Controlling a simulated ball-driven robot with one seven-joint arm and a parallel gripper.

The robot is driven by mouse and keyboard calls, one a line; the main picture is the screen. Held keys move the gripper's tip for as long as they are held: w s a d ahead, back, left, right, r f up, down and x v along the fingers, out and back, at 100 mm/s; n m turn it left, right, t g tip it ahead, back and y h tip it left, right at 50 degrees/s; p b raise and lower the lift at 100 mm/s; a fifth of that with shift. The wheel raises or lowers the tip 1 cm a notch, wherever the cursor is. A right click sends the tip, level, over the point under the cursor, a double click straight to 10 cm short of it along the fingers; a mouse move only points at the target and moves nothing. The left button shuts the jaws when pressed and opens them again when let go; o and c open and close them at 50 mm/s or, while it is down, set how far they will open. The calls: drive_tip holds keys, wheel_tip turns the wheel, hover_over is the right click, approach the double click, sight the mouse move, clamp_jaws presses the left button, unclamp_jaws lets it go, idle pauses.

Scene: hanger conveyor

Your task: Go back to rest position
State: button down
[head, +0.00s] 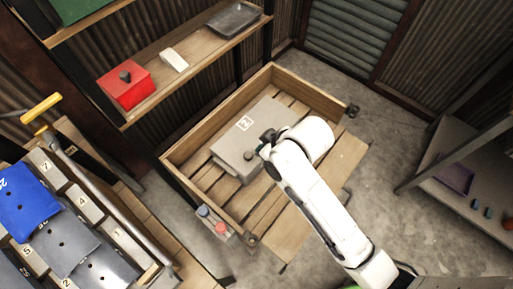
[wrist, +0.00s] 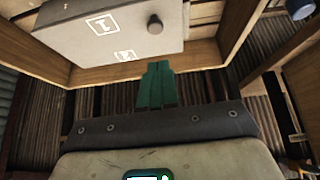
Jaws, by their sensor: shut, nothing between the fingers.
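My gripper (head: 268,141) is above the right part of a grey box (head: 238,133). Its green fingers (wrist: 157,84) are together in the wrist view, with nothing between them. The grey box sits in a wooden slatted crate (head: 187,148). It has a white numbered label on top and a dark round knob (head: 248,155). In the wrist view the box (wrist: 100,38) shows two white labels and the knob (wrist: 154,24); the fingertips look apart from it. My arm hides part of the box's right side and the crate.
A shelf (head: 190,57) behind the crate carries a red box (head: 125,86), a small white object (head: 174,60) and a dark tray (head: 234,19). A rack of numbered grey plates and a blue one (head: 25,202) stands left. A table (head: 440,176) stands right. Bare floor (head: 395,135) lies between crate and table.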

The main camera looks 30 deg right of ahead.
drive_tip(key=shift+v, duration=0.8)
drive_tip(key=s+d+f+m+g+h, duration=0.1)
drive_tip(key=s+d+f+m+g, duration=0.1)
drive_tip(key=s, duration=0.8)
drive_tip(key=s+d+f+m+g+h, duration=0.1)
drive_tip(key=s+d+f+m+g, duration=0.1)
drive_tip(key=s, duration=0.8)
drive_tip(key=shift+d+g, duration=0.6)
drive_tip(key=shift+d, duration=0.45)
